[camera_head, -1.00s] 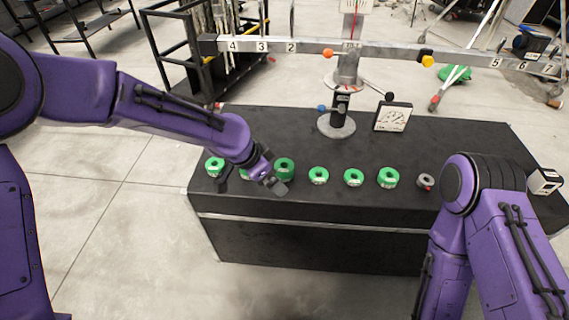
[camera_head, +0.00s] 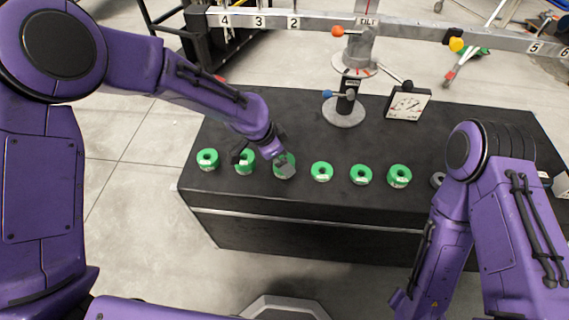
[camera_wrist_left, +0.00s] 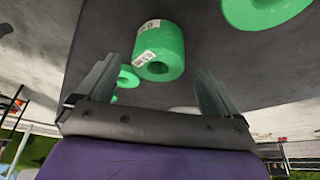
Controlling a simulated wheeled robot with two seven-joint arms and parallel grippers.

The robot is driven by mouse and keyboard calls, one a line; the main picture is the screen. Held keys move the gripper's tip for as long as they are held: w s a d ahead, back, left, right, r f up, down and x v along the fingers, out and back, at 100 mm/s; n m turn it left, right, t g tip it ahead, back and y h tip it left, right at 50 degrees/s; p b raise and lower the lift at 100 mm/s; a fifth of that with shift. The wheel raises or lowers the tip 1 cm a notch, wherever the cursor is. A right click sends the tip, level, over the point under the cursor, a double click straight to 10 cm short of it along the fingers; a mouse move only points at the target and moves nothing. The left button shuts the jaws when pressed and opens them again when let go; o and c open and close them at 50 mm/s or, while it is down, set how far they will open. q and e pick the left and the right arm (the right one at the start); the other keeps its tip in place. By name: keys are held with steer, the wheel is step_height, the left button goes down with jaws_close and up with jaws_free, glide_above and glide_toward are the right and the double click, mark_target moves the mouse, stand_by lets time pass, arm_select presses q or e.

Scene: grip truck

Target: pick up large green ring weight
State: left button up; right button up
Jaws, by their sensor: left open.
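Several green ring weights stand in a row on the black table. A taller green ring (camera_head: 290,157), third from the left, is partly hidden by my left gripper (camera_head: 263,164) in the head view. My left gripper is open and empty, low over the row, its fingers near the second ring (camera_head: 244,168) and the third. In the left wrist view a green ring with white labels (camera_wrist_left: 165,48) shows ahead between the two spread fingers, apart from them. I cannot tell which ring of the row this is. My right gripper is out of view.
More green rings (camera_head: 207,160) (camera_head: 321,172) (camera_head: 361,175) (camera_head: 399,176) and a grey ring (camera_head: 437,180) stand along the black table (camera_head: 320,220). Behind them are a balance stand (camera_head: 345,112) with a long numbered beam and a dial box (camera_head: 407,104).

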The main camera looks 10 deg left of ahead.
arm_select(q)
steer(key=x, duration=0.3)
steer(key=shift+s+a+f, duration=0.1)
steer(key=shift+s+f, duration=0.05)
steer(key=shift+s, duration=0.1)
steer(key=shift+w+f, duration=0.1)
steer(key=shift+f, duration=0.15)
steer(key=c, duration=1.3)
steer(key=shift+r, duration=0.1)
